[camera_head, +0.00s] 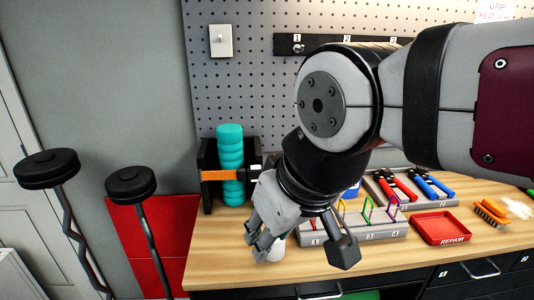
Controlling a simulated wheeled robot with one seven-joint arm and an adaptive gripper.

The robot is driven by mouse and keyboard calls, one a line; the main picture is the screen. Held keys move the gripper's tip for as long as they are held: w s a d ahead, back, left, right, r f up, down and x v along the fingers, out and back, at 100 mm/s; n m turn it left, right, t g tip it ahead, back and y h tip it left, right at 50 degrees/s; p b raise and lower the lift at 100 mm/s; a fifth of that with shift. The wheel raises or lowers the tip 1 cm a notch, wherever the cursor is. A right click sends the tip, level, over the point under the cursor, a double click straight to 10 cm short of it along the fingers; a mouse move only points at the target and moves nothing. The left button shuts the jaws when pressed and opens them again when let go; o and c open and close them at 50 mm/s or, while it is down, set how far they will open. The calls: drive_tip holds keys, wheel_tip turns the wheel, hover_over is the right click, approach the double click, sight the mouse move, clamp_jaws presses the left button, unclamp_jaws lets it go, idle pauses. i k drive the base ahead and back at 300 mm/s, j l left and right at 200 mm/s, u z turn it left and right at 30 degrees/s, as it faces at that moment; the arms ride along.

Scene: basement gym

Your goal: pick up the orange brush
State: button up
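The orange brush (491,213) lies on the wooden workbench at the right, just right of the red REPAIR tray (440,228). Dark bristles show along its lower edge. My gripper (305,250) hangs over the front of the bench, well to the left of the brush. Its two fingers are spread wide apart, with nothing visible held between them. My arm crosses the upper right of the view and hides part of the bench and wall. The brush itself is in clear view.
The workbench (220,272) holds a numbered rack (375,234) with coloured loops, red pliers (397,186) and blue pliers (430,185). Something pale lies right of the brush. A teal roller (230,160) stands at the back left. Two black-topped bars stand on the floor left.

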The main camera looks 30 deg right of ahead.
sight(495, 212)
drive_tip(key=z, duration=2.3)
drive_tip(key=i+l+u, duration=0.3)
drive_tip(key=i+l, duration=0.15)
drive_tip(key=l, duration=0.15)
drive_tip(key=i+l+u, duration=0.15)
drive_tip(key=l, duration=0.2)
drive_tip(key=i+l+u, duration=0.2)
drive_tip(key=i+l, duration=0.05)
drive_tip(key=l, duration=0.1)
